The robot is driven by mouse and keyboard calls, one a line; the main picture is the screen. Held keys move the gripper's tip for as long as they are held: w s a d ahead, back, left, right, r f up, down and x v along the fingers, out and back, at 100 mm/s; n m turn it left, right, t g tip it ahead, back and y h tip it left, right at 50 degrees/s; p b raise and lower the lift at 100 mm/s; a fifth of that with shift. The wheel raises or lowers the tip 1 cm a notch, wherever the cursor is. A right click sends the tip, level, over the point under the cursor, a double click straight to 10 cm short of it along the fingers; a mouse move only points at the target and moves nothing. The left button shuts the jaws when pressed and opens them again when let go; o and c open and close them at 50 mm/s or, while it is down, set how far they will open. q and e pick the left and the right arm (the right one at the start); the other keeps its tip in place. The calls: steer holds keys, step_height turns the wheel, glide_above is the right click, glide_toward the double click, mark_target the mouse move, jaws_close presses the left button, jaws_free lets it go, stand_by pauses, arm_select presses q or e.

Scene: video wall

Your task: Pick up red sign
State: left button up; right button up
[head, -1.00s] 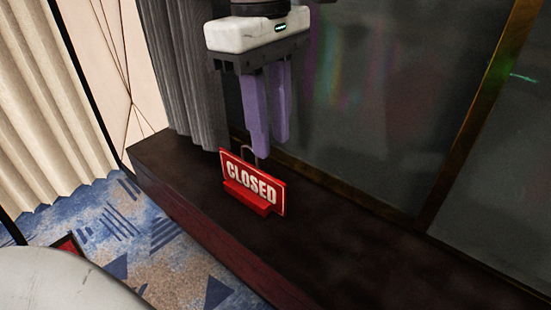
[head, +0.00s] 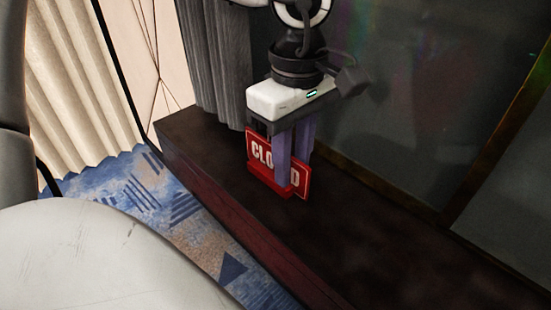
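The red sign (head: 263,151) with white lettering stands on a dark ledge (head: 370,240) in the head view. My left gripper (head: 292,170) points down at the sign's right half. One purple finger is in front of the sign and covers the middle of its lettering. The other finger goes down behind the sign, its tip hidden. A gap still shows between the fingers, so the gripper looks open around the sign. Whether either finger touches it I cannot tell. The sign's wire handle is hidden. My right gripper is not in view.
A dark glossy panel wall (head: 400,100) rises behind the ledge, with a brass-coloured strip (head: 490,130) at right. A grey curtain (head: 222,65) hangs behind left of the sign. Blue patterned carpet (head: 150,205) lies below the ledge's front edge. The ledge right of the sign is clear.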

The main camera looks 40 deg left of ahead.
arm_select(q)
jaws_close()
step_height(320, 180, up, 18)
steer(key=p, duration=0.1)
stand_by(0.6)
